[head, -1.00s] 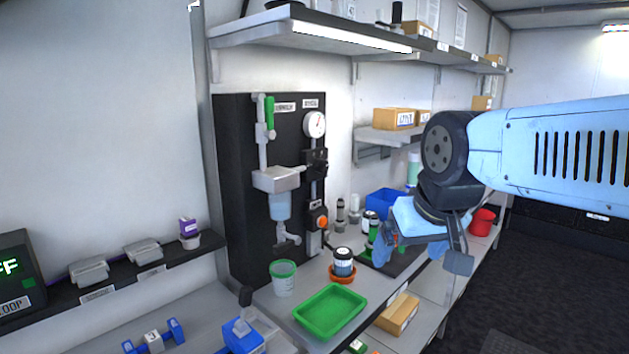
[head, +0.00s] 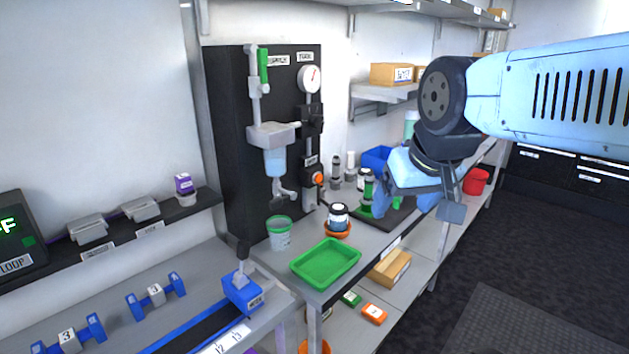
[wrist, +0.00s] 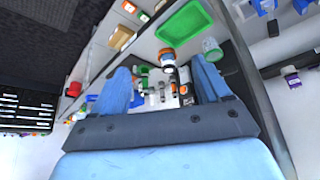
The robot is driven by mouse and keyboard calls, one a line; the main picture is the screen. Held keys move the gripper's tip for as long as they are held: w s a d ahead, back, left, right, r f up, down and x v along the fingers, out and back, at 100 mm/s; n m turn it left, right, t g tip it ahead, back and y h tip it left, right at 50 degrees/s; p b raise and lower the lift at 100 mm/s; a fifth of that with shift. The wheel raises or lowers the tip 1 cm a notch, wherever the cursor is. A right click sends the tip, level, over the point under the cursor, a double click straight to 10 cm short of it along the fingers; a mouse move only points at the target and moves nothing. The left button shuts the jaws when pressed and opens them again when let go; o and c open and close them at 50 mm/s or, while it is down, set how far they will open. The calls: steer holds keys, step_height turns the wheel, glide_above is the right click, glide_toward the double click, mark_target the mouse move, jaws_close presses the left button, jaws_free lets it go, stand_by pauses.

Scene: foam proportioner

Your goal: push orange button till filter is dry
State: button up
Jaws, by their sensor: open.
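The orange button (head: 318,178) sits on a small dark box low on the black panel (head: 228,150), right of the filter. The filter has a clear bowl with bluish contents (head: 275,163) under a grey head (head: 272,134), with a spout below it. A pressure gauge (head: 310,79) and a green-handled valve (head: 263,66) are above. My gripper (head: 408,200) is right of the button, apart from it, open and empty. In the wrist view, my two blue fingers (wrist: 163,85) are spread apart, with the panel parts between and beyond them.
A green-rimmed cup (head: 280,236) stands below the spout. A green tray (head: 326,262), and a dark jar with a white lid (head: 338,216) in an orange dish, stand on the bench. Bottles stand on a dark mat near my gripper. A shelf with boxes (head: 395,73) is behind.

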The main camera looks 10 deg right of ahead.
jaws_close()
stand_by(0.5)
stand_by(0.8)
